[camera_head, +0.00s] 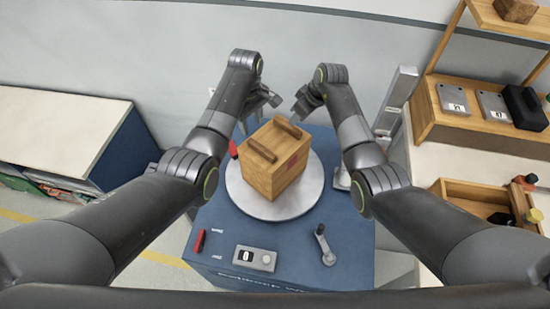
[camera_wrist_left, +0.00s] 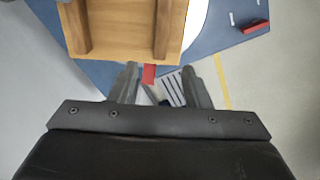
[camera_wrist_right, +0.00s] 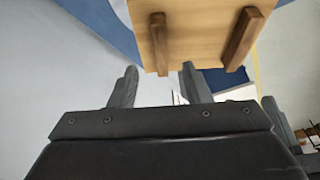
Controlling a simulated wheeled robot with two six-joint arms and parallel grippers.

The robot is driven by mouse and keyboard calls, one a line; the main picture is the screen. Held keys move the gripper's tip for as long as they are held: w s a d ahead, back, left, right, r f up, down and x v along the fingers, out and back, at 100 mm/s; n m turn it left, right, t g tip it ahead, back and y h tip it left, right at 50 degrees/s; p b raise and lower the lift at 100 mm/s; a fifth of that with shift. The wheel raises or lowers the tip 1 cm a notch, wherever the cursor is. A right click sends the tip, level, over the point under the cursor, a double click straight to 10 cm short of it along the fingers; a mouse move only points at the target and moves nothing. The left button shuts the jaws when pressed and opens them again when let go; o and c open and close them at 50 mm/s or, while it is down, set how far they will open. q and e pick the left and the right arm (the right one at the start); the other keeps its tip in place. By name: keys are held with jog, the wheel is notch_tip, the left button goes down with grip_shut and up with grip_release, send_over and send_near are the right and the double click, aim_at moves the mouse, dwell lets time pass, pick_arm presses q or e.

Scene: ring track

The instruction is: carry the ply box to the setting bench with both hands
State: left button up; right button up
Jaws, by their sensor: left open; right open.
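The ply box (camera_head: 272,170) is a wooden box with two darker wooden bars on top. It sits turned at an angle on a round grey turntable (camera_head: 245,200) on a blue bench (camera_head: 215,250). My left gripper (camera_head: 262,108) is open at the far left of the box, and its wrist view shows the box (camera_wrist_left: 122,35) ahead of the fingers. My right gripper (camera_head: 305,105) is open beyond the box, and its wrist view shows the box (camera_wrist_right: 195,35) ahead too. Neither gripper touches a bar. Which bench is the setting bench I cannot tell.
A white-topped cabinet (camera_head: 55,130) stands at the left. At the right are a wooden shelf (camera_head: 440,125) with grey plates and a counter with an open wooden tray (camera_head: 470,190). A crank (camera_head: 325,245) and a small control box (camera_head: 254,260) lie at the bench's front.

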aim_at(253, 141)
pick_arm(q)
jog(key=shift+f, duration=3.75)
pick_arm(e)
jog(key=shift+x, duration=3.8)
pick_arm(q)
jog(key=shift+c, duration=0.2)
pick_arm(e)
jog(key=shift+c, duration=0.2)
pick_arm(q)
grip_shut()
pick_arm(e)
grip_shut()
